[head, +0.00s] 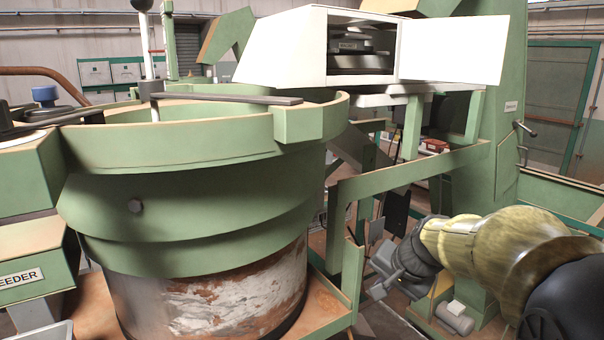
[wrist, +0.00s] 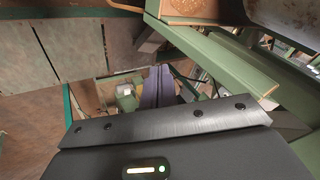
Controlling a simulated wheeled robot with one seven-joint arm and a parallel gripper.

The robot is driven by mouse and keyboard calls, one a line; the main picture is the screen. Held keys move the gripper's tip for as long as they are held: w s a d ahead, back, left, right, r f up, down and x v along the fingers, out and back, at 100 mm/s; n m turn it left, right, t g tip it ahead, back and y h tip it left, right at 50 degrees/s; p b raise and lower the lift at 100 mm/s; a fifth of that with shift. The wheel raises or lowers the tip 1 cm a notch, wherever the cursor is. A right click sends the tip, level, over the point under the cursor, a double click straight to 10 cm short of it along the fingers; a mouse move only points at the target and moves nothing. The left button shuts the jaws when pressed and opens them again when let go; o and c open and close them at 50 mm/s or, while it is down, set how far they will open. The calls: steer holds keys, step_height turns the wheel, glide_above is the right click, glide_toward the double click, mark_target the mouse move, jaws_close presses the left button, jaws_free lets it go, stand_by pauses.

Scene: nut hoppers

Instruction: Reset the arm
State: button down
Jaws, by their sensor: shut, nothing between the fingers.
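My arm reaches in from the lower right in the head view, and its grey end (head: 388,268) is beside the green frame, right of the large green bowl hopper (head: 190,200). In the wrist view, the two purple-grey fingers of my gripper (wrist: 158,88) are together, beyond the dark plate with bolts. Nothing shows between them. The fingertips are hard to make out in the head view.
A green slanted beam (head: 415,172) runs above my arm's end and crosses close by in the wrist view (wrist: 215,55). A white cabinet (head: 285,45) with an open door stands behind. A feeder box (head: 35,265) is at left.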

steer(key=s+a+f+n+g+h, duration=0.1)
steer(key=s+f+n, duration=0.6)
steer(key=s+f, duration=0.8)
steer(key=s+g+h+b, duration=0.1)
steer(key=g, duration=0.1)
steer(key=shift+a+f+g, duration=0.2)
steer(key=shift+f+g, duration=0.1)
steer(key=shift+f, duration=0.05)
